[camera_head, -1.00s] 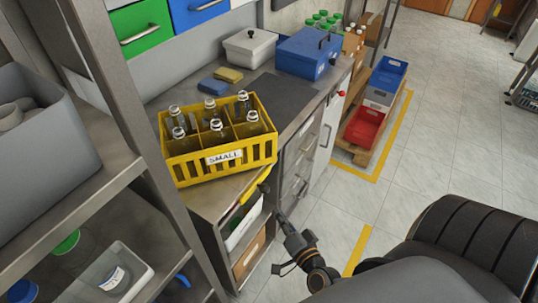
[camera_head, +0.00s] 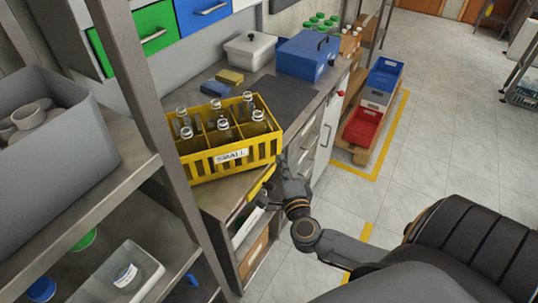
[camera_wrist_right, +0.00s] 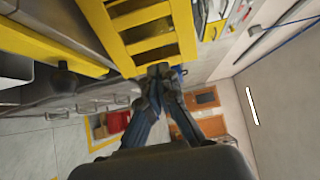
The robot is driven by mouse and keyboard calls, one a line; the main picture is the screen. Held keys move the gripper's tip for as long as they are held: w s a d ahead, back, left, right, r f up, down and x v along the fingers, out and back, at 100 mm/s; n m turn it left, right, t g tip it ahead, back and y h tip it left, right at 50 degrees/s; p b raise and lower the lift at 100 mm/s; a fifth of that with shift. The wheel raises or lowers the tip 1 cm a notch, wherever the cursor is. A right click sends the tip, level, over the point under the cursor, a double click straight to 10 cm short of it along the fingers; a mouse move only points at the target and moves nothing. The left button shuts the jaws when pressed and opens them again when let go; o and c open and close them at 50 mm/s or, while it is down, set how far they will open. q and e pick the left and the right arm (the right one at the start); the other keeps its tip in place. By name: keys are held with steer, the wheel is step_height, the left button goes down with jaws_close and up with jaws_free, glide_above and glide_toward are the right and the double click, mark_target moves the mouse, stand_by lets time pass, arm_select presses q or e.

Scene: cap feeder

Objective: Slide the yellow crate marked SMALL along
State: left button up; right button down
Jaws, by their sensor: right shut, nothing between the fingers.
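The yellow crate (camera_head: 262,150) marked SMALL stands upright on the grey workbench, near its front edge. It holds several clear bottles (camera_head: 221,130) in its compartments. My right gripper (camera_head: 281,166) is at the crate's front right corner, beside its wall. In the right wrist view, the shut, empty fingertips (camera_wrist_right: 158,70) are close against the lower edge of the yellow crate (camera_wrist_right: 150,28). I cannot tell whether they touch it. My left gripper is not in view.
A dark mat (camera_head: 283,98), sponges (camera_head: 230,76), a white box (camera_head: 250,48) and a blue toolbox (camera_head: 307,55) are on the bench behind the crate. A grey shelf rack (camera_head: 150,90) stands at the left.

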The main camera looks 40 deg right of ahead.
mark_target(266, 149)
steer(key=shift+w+a+p, duration=0.1)
steer(key=shift+w+a, duration=0.15)
steer(key=shift+w, duration=0.4)
steer(key=shift+w+a+p, duration=0.15)
steer(key=shift+w+a, duration=0.1)
steer(key=shift+w, duration=0.4)
steer(key=shift+w+a+p, duration=0.1)
steer(key=shift+w+a, duration=0.15)
steer(key=shift+w, duration=0.4)
